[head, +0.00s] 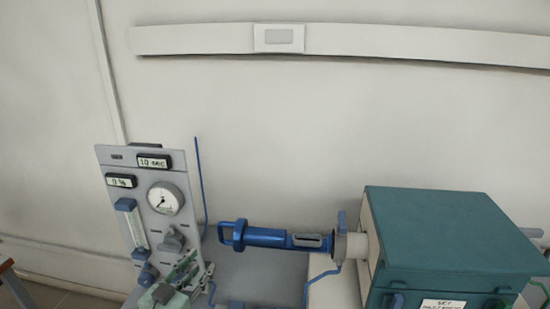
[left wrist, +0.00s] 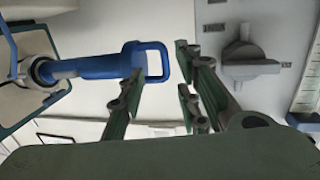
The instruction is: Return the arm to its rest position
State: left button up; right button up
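My left gripper (head: 182,274) is at the lower left of the head view, in front of the grey gauge panel (head: 113,158). In the left wrist view its dark green fingers (left wrist: 162,88) are spread apart with nothing between them. A blue tube with a loop handle (head: 265,237) lies level to the right of the gripper and runs to the teal furnace (head: 450,235). In the left wrist view the handle (left wrist: 157,62) shows beyond the fingers, apart from them. My right gripper is in neither view.
The panel carries a round gauge (head: 165,198), a blue-ended flow tube (head: 132,222) and a grey knob (head: 172,239) close to the left gripper. A thin blue line (head: 201,180) stands up beside the panel. The wall above is clear below a long rail (head: 400,45).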

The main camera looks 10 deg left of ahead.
pick_arm(q)
jog(key=s+d+f+g, duration=0.1)
jog(key=s+f+g, duration=0.1)
jog(key=s+f, duration=0.1)
jog(key=s+d+f+g+y, duration=0.1)
jog(key=s+f+g, duration=0.1)
jog(key=s+f, duration=0.2)
jog(key=s+d+f+g+y, duration=0.1)
jog(key=s+d+f+g, duration=0.1)
jog(key=s, duration=0.4)
notch_tip(320, 180, down, 2)
jog(key=shift+s+g, duration=0.1)
jog(key=shift+g, duration=0.4)
jog(key=s+f+g+y, duration=0.25)
jog(key=s+g, duration=0.35)
jog(key=s, duration=1.1)
notch_tip(320, 180, down, 27)
jog(key=s+g, duration=0.2)
jog(key=s+a+f, duration=0.3)
jog(key=s+f, duration=1.3)
jog(key=shift+s+g+h, duration=0.35)
jog(key=shift+g, duration=0.05)
jog(key=shift+a+f, duration=0.1)
